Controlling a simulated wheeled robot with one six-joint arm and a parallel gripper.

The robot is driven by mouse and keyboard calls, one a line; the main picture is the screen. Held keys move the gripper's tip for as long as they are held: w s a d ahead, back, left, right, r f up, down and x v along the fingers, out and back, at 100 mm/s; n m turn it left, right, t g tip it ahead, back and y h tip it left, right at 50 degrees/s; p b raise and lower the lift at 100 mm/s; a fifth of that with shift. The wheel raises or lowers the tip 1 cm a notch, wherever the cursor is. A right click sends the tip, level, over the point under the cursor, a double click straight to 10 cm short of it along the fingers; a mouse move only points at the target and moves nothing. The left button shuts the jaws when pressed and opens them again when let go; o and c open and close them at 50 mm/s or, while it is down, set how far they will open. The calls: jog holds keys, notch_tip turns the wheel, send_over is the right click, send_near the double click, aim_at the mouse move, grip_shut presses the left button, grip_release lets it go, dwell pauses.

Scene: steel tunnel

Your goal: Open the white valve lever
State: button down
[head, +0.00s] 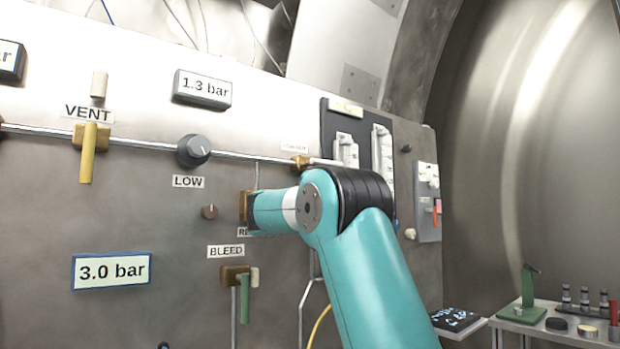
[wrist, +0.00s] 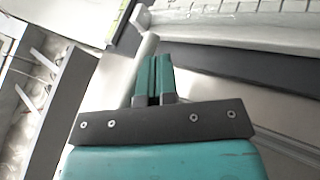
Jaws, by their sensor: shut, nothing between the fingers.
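The white valve lever (head: 325,161) sticks out sideways to the right from a brass valve body (head: 300,162) on the pipe, just above my arm. In the wrist view a pale bar (wrist: 145,52), which looks like this lever, runs close along the left side of my fingers. My gripper (wrist: 154,65) has its two teal fingers together with nothing between them. The bar is beside the fingers, not between them; I cannot tell whether they touch. In the head view my arm hides the gripper.
A yellow VENT lever (head: 87,152) and a green BLEED lever (head: 245,298) hang downward. A grey LOW knob (head: 193,150) sits on the panel. A dark board with white switches (head: 346,149) is right of the lever. A tool bench (head: 570,325) stands at lower right.

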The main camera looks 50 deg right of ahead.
jog(key=d+f+b+v, duration=0.1)
jog(key=f+b+v, duration=0.1)
jog(key=b+v, duration=0.7)
jog(key=shift+w+a+f, duration=0.35)
jog(key=shift+a+f, duration=0.6)
jog(key=shift+f, duration=0.05)
